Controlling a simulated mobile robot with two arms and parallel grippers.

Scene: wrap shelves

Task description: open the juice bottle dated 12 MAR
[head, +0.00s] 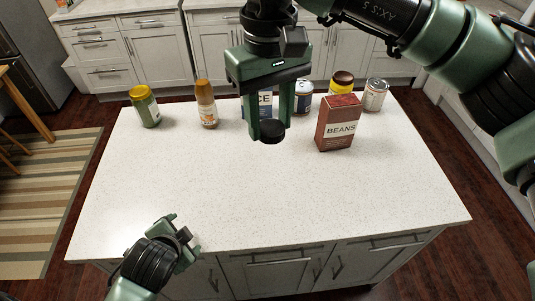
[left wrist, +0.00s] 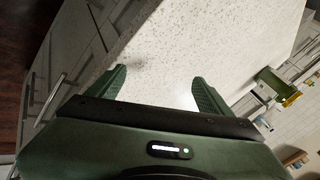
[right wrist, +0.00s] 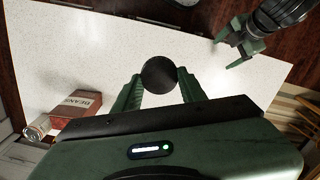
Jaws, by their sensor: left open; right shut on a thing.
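A bottle with orange-brown contents and a pale label (head: 207,106) stands upright at the back left of the counter in the head view. It looks like a juice bottle, but no date can be read on it. My right gripper (head: 270,127) points down over the counter, right of this bottle. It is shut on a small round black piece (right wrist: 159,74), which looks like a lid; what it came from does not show. My left gripper (head: 186,234) is open and empty at the counter's front left edge.
On the white counter (head: 180,190) stand a green jar with a yellow lid (head: 145,108), a BEANS box (head: 338,128), a blue-labelled can (head: 303,99), a yellow container (head: 341,84) and a can (head: 375,96). The counter's front half is clear.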

